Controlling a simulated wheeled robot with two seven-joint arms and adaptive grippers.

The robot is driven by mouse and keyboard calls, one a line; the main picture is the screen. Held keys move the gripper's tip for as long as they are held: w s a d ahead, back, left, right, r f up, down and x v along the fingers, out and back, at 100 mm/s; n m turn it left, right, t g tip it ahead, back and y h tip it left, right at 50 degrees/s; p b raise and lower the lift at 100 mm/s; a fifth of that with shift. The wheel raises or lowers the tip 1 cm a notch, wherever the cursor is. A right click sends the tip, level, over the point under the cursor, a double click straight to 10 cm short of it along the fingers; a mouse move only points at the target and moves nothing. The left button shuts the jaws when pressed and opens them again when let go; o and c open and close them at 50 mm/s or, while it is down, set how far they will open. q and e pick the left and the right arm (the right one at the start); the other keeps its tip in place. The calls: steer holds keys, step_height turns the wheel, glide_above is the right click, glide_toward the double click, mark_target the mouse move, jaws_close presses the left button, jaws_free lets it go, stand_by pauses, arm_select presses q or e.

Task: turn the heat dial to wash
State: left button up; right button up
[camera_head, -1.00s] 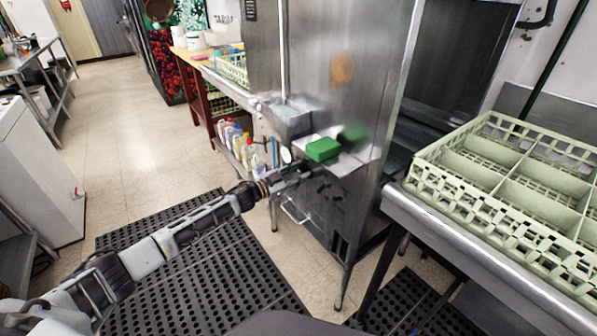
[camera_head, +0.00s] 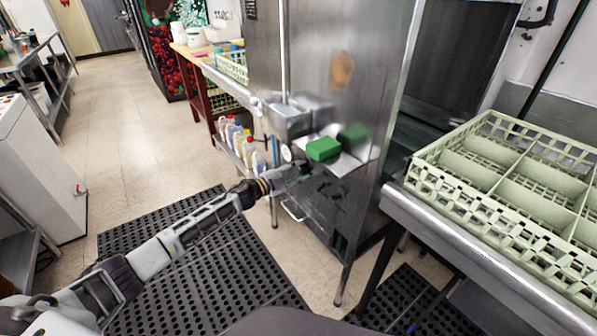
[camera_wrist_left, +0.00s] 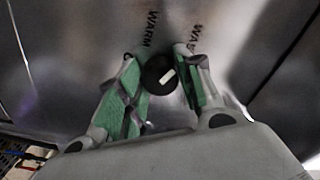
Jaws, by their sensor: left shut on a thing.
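The heat dial (camera_wrist_left: 160,76) is a round black knob with a white mark, on a steel panel in the left wrist view. The mark slants toward the upper right, on the side of a label (camera_wrist_left: 196,38) of which "WA" can be read. The label "WARM" (camera_wrist_left: 150,30) stands above and to the left. My left gripper (camera_wrist_left: 164,84) has its green-padded fingers on both sides of the dial and is shut on it. In the head view the left gripper (camera_head: 303,170) is at the steel machine's front, below a green block; the dial cannot be made out there. My right gripper is out of view.
The green block (camera_head: 323,149) sits on a ledge of the steel machine (camera_head: 335,75). A pale green dish rack (camera_head: 510,170) stands on the counter at right. Several bottles (camera_head: 238,138) stand on a low shelf left of the machine. Black mats (camera_head: 200,270) cover the floor below my arm.

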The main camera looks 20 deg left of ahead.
arm_select(q)
steer(key=shift+d, duration=0.1)
stand_by(0.4)
steer(key=o, duration=1)
steer(key=shift+o, duration=0.2)
steer(key=shift+s, duration=0.1)
steer(key=v, duration=1.2)
stand_by(0.5)
